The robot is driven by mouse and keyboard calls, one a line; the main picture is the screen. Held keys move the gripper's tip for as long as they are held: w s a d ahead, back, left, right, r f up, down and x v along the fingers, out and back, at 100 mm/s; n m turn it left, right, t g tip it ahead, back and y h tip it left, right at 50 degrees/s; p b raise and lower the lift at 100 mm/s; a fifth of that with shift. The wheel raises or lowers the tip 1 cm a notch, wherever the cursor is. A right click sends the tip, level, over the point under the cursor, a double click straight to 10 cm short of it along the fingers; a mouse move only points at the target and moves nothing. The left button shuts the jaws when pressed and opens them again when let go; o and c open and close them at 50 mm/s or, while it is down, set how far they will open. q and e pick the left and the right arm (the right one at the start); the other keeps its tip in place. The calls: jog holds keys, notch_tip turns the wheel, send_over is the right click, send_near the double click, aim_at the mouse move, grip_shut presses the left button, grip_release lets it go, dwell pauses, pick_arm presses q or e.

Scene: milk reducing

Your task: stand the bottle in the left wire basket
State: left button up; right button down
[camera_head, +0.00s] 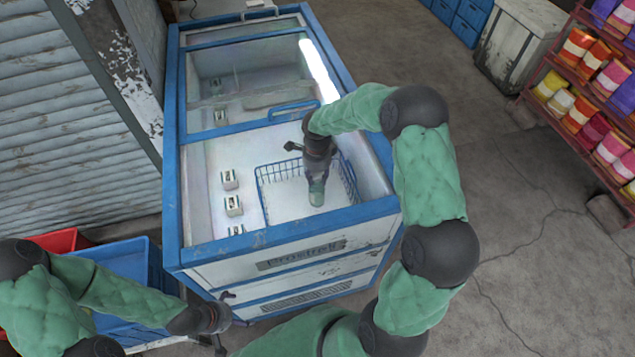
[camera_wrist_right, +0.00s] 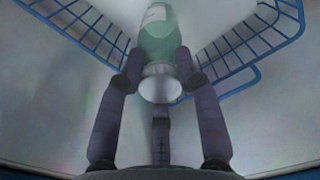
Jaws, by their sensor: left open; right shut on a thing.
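The pale green bottle (camera_head: 317,192) with a white label hangs from my right gripper (camera_head: 319,168), which comes down over the open front of the freezer. In the right wrist view the fingers of my right gripper (camera_wrist_right: 160,75) close on the bottle's (camera_wrist_right: 158,35) neck, with its pale cap towards the camera. A blue wire basket (camera_head: 264,194) lies around and behind the bottle in the head view; I cannot tell whether the bottle touches its floor. Its wires show on both sides in the wrist view (camera_wrist_right: 75,22). My left gripper (camera_head: 226,317) is open and empty, outside the freezer's lower left corner.
The blue-framed freezer (camera_head: 290,225) has raised rims and a glass lid (camera_head: 250,75) with a blue handle over its rear. Several small white cartons (camera_head: 233,205) stand left of the basket. A blue crate (camera_head: 118,262) sits at lower left. Shelves of goods (camera_head: 590,90) stand at right.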

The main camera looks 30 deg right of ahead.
jog(key=f, duration=0.1)
jog(key=f+b, duration=0.1)
jog(key=f, duration=0.1)
jog(key=shift+w+d+f, duration=0.2)
jog(key=shift+d+f, duration=0.05)
jog(key=shift+f, duration=0.1)
jog(key=c, duration=1.3)
grip_release()
jog(key=shift+f+b, duration=0.15)
jog(key=shift+b, duration=0.15)
jog(key=o, duration=0.4)
jog(key=shift+o, duration=0.2)
jog(key=shift+s, duration=0.1)
